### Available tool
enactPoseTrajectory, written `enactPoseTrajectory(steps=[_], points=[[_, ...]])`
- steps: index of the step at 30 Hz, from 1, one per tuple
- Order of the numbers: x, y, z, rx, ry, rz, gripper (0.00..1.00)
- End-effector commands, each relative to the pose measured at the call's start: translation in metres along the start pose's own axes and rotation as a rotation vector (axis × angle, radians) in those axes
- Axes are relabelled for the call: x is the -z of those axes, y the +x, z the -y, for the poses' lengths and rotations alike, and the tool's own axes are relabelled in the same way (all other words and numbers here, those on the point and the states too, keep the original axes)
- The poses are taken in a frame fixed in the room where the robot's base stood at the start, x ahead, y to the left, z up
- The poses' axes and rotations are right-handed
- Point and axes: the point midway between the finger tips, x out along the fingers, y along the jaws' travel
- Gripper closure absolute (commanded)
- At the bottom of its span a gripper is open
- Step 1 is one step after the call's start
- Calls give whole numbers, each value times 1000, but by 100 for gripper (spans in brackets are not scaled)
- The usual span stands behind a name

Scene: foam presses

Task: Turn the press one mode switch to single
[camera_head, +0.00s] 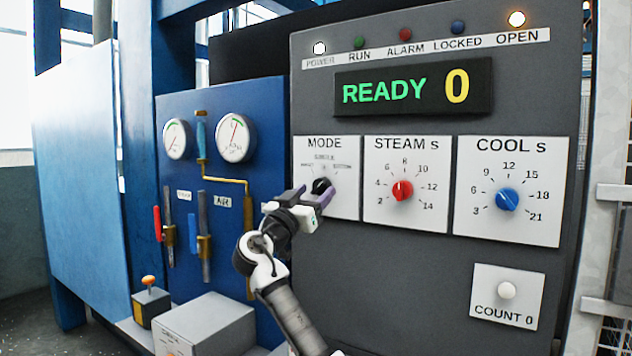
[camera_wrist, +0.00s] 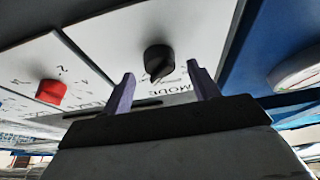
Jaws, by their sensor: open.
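The black mode knob (camera_head: 320,185) sits on the white MODE plate (camera_head: 343,205) of the grey panel. Its exact pointer direction cannot be told in the head view, as my gripper is close in front of it. My gripper (camera_head: 312,196) is at the lower part of the plate. In the wrist view the mode knob (camera_wrist: 158,60) stands beyond and between the two purple fingertips of my gripper (camera_wrist: 160,88). The fingers are spread apart, with nothing held between them and no clear contact with the knob.
The red STEAM knob (camera_head: 402,190) and blue COOL knob (camera_head: 507,199) are to the right. The display (camera_head: 413,90) reads READY 0. The COUNT button (camera_head: 506,291) is lower right. Gauges (camera_head: 235,138), valve levers (camera_head: 204,240) and a grey box (camera_head: 210,325) stand left on the blue side.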

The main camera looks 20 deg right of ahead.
Motion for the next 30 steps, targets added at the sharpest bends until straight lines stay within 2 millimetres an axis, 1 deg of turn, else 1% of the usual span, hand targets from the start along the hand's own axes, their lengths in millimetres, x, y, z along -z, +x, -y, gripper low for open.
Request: enactPoseTrajectory(steps=[1, 6, 14, 15, 25, 30], points=[[3, 7, 0, -1, -2, 0, 40], [1, 17, 0, 0, 0, 0, 40], [0, 18, 0, 1, 1, 0, 40], [0, 18, 0, 1, 1, 0, 41], [0, 18, 0, 1, 1, 0, 84], [-1, 18, 0, 3, -6, 1, 84]])
